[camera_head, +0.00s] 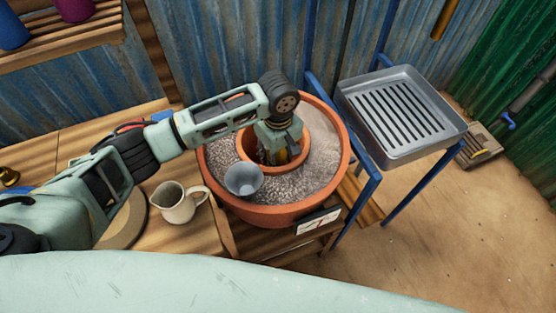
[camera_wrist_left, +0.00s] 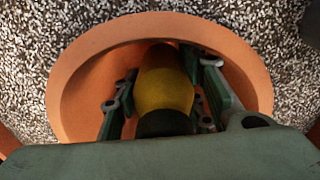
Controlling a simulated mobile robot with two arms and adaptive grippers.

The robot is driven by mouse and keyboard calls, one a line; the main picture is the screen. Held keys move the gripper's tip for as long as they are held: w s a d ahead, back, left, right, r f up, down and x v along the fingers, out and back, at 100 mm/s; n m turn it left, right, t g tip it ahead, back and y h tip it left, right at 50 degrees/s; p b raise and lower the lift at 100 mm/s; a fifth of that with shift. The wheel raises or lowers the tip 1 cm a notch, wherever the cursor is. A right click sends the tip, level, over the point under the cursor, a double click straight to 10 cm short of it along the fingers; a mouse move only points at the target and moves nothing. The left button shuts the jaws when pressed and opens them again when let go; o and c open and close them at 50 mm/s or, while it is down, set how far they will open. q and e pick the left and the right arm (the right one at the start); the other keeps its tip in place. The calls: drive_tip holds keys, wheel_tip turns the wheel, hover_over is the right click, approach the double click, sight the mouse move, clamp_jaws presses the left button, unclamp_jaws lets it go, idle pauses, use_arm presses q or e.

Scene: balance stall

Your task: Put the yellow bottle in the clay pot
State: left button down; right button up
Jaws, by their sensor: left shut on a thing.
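The yellow bottle (camera_wrist_left: 165,88) shows between the fingers of my left gripper in the left wrist view, with a dark part at its near end. My left gripper (camera_head: 277,155) points down into the small clay pot (camera_head: 242,152) and is shut on the bottle. In the wrist view the clay pot's round orange rim (camera_wrist_left: 72,72) surrounds the bottle and fingers. The bottle is inside the rim's outline; whether it touches the pot's floor is hidden. My right gripper is not in view.
The clay pot sits in speckled gravel inside a larger terracotta pot (camera_head: 275,216). A grey cup or funnel (camera_head: 243,180) lies on the gravel at the left. A cream jug (camera_head: 178,203) stands on the wooden bench. A slotted metal tray (camera_head: 400,115) is at the right.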

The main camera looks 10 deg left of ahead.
sight(278, 163)
use_arm(q)
drive_tip(key=shift+f, duration=1.05)
drive_tip(key=shift+f, duration=0.6)
drive_tip(key=c, duration=1.4)
unclamp_jaws()
wheel_tip(278, 163, up, 13)
drive_tip(key=shift+r+p, duration=0.1)
drive_tip(key=shift+p, duration=0.2)
